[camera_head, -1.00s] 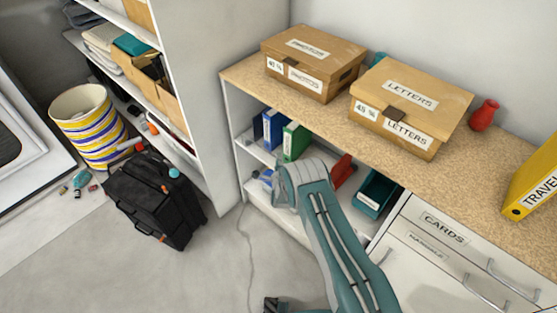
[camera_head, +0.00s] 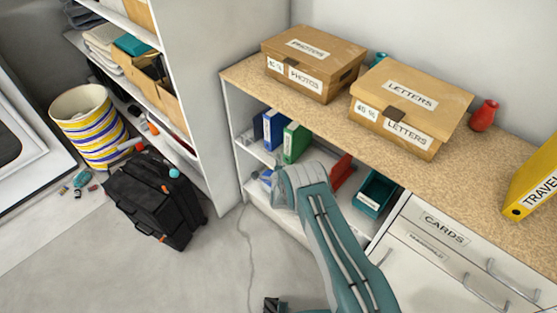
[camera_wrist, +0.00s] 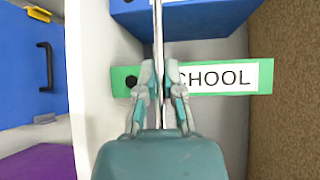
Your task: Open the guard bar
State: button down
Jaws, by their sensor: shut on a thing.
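The guard bar (camera_wrist: 158,35) is a thin metal rod. It runs down from the top edge of the wrist view and passes between my fingers. My gripper (camera_wrist: 159,72) is shut on the bar, with one teal-and-grey finger at each side. Behind them is a green binder (camera_wrist: 218,90) with a white label whose visible letters read "CHOOL"; my fingers cover part of it. In the head view my arm reaches down to the open shelf, and the bar cannot be made out there.
The wrist view shows a blue binder (camera_wrist: 190,15) above, a white shelf panel (camera_wrist: 90,70) and a blue box (camera_wrist: 32,65) at left. In the head view, the speckled counter (camera_head: 330,115) overhangs the shelf, and a black suitcase (camera_head: 150,200) stands on the floor at left.

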jog(key=shift+s+a+f+n+t+y, duration=0.45)
jog(key=shift+s+n+t+y, duration=0.2)
jog(key=shift+n+t, duration=0.65)
jog(key=shift+s+a+f+n+t+y, duration=0.4)
jog(key=shift+s+f+n+t+y, duration=0.25)
jog(key=shift+n, duration=1.05)
jog(key=shift+s+a+f+n+t+y, duration=0.3)
jog(key=shift+s+a+n+t+y, duration=0.35)
jog(key=shift+n+t, duration=0.7)
jog(key=shift+d+n+y, duration=0.2)
jog(key=shift+n+y, duration=0.15)
jog(key=shift+n, duration=0.1)
jog(key=shift+w, duration=0.1)
jog(key=c, duration=0.8)
grip_release()
jog(key=shift+o, duration=0.2)
jog(key=v, duration=1.2)
